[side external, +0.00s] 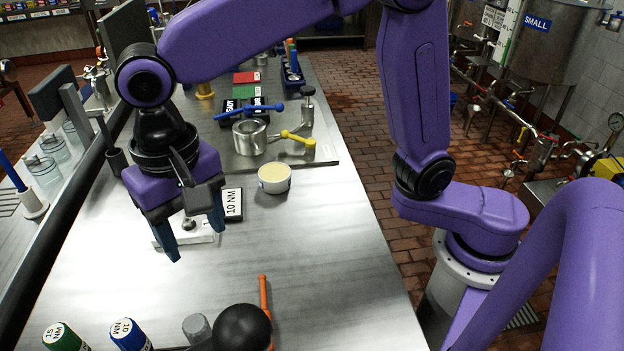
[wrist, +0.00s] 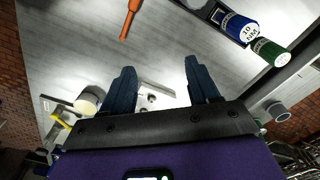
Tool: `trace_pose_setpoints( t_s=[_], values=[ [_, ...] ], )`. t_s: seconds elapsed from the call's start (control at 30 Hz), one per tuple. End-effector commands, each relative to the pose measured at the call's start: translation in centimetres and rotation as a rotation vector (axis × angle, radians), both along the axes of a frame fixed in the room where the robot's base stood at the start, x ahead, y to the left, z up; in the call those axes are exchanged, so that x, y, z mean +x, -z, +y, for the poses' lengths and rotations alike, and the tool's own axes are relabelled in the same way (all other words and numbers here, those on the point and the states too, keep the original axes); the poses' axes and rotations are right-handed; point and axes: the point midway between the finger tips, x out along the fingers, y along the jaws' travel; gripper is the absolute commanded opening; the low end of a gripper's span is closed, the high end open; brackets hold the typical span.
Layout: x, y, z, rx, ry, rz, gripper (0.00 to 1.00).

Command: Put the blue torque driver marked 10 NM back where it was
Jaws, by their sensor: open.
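The blue torque driver (side external: 127,334) marked 10 NM stands at the near left of the bench, beside a green driver (side external: 62,338). Both show at the upper right of the wrist view, the blue one (wrist: 237,28) left of the green (wrist: 267,50). A dark plate (side external: 233,205) labelled 10 NM lies behind a pale metal base (side external: 199,233) with a small fitting on it. My gripper (side external: 195,236) is open and empty above this base. In the wrist view, the base (wrist: 152,97) shows between the fingers of my gripper (wrist: 157,72). The lower part of the blue driver is cut off or hidden.
An orange-handled tool (side external: 264,300) and a black ball (side external: 241,328) are at the near edge. A white cup (side external: 274,178) with yellow contents stands behind. Farther back, a metal plate holds a blue lever (side external: 248,111) and a yellow lever (side external: 297,139). The bench's middle right is clear.

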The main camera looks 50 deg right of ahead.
Motion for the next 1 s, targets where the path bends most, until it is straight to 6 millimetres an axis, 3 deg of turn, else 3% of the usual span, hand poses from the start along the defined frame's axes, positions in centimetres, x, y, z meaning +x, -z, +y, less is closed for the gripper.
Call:
trace_pose_setpoints(
  t_s=[0.03,0.37,0.7,0.83,1.0],
  values=[
    [-0.4,0.1,-1.9,0.002,-0.063,-0.002,0.6],
    [-4.8,1.7,-13.2,0.005,-0.537,-0.011,0.6],
    [-11.5,4.4,-24.2,0.006,-1.011,-0.024,0.6],
    [-13.6,5.3,-26.8,0.006,-1.138,-0.027,0.6],
    [-14.9,5.8,-28.3,0.006,-1.217,-0.03,0.6]
  ],
)
